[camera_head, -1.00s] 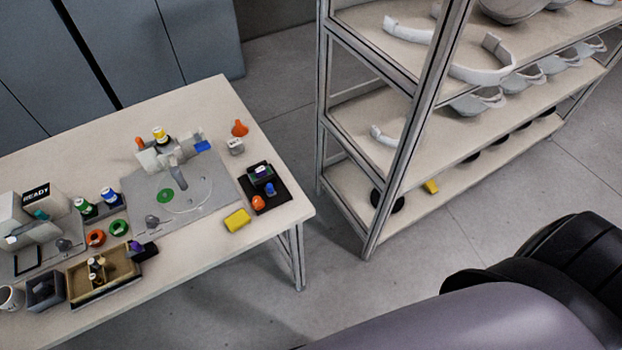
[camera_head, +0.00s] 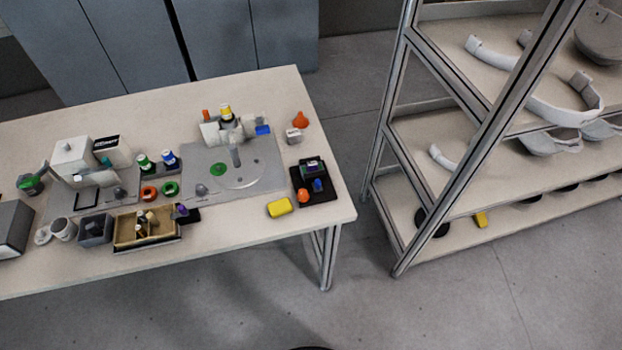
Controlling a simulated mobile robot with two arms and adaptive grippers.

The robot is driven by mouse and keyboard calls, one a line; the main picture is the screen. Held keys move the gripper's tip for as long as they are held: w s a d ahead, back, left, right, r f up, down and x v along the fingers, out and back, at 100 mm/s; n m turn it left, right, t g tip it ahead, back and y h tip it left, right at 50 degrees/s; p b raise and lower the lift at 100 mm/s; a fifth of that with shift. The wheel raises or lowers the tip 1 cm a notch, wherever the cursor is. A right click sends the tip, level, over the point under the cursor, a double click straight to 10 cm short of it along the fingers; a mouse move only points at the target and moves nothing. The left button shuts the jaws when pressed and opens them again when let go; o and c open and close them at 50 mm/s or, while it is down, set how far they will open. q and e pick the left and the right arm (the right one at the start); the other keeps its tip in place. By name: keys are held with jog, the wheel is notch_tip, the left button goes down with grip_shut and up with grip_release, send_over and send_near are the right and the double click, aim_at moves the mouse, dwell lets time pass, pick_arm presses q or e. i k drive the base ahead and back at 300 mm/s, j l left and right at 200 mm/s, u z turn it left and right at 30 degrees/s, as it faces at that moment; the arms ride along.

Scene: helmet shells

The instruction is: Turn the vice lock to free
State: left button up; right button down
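A grey fixture plate (camera_head: 262,178) lies on the right part of the workbench in the head view. On it stands a light grey device (camera_head: 222,131) with a yellow-topped cap, an orange part and a blue part; it may be the vice, but I cannot tell. A grey lever-like post (camera_head: 236,156) stands in front of it, and a green disc (camera_head: 219,169) lies on the plate. Which part is the vice lock, and its setting, is too small to tell. Neither of my grippers is in view.
A metal shelf rack (camera_head: 402,258) with helmet parts stands on the right. Grey cabinets (camera_head: 110,45) are behind. The floor (camera_head: 440,310) in front is clear.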

aim_at(302, 196)
jog(key=k+j+z, duration=0.1)
jog(key=j+z, duration=0.15)
jog(key=j, duration=0.2)
jog(key=k+j+z, duration=0.2)
jog(key=j, duration=0.2)
jog(key=k+j+z, duration=0.25)
jog(key=i+j, duration=0.1)
jog(key=j, duration=0.05)
